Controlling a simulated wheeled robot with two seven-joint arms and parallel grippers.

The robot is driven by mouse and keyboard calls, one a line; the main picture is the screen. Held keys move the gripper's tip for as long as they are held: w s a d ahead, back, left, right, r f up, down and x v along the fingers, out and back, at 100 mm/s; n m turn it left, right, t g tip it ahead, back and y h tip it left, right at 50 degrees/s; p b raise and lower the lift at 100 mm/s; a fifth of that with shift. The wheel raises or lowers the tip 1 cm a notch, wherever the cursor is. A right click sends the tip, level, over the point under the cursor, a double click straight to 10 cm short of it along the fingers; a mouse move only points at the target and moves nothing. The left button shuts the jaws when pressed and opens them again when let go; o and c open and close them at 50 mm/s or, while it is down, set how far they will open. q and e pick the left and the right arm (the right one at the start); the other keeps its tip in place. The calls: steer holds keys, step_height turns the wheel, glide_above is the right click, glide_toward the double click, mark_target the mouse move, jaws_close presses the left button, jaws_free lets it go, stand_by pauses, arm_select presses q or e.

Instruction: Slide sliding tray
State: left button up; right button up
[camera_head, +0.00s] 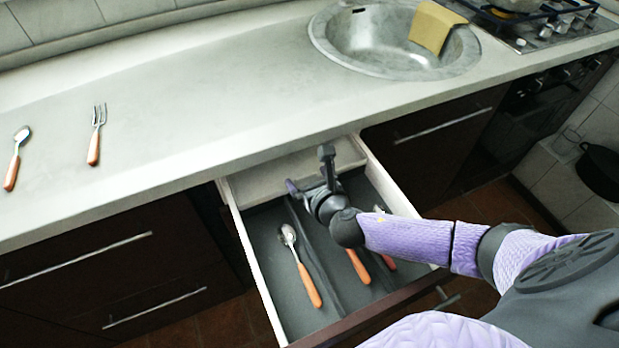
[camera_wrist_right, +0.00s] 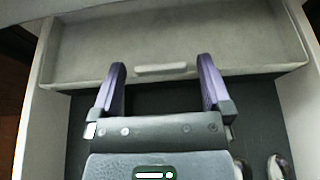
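The sliding tray (camera_head: 262,180) is a shallow beige tray at the back of the open drawer (camera_head: 262,287). In the right wrist view the tray (camera_wrist_right: 190,32) spans the top, with a small raised handle (camera_wrist_right: 162,69) on its near wall. My right gripper (camera_head: 308,172) reaches into the drawer at the tray's near edge. In the wrist view its two purple fingers (camera_wrist_right: 162,80) are wide apart, one on each side of the handle, with nothing held between them. I cannot tell whether the fingers touch the tray. My left gripper is not in view.
In the drawer's dark compartments lie a spoon (camera_head: 304,268) and other orange-handled cutlery (camera_head: 358,266), partly behind my right arm. A spoon (camera_head: 15,160) and a fork (camera_head: 96,135) lie on the counter (camera_head: 200,110). A sink (camera_head: 385,45) and hob stand at the right.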

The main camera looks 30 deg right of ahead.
steer(key=shift+s, duration=0.1)
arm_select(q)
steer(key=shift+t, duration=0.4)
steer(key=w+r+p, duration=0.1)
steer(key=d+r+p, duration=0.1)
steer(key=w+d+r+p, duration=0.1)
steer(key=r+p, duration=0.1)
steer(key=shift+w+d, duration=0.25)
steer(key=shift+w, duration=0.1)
arm_select(e)
steer(key=v, duration=0.9)
steer(key=shift+s+r, duration=0.15)
steer(key=shift+s, duration=0.2)
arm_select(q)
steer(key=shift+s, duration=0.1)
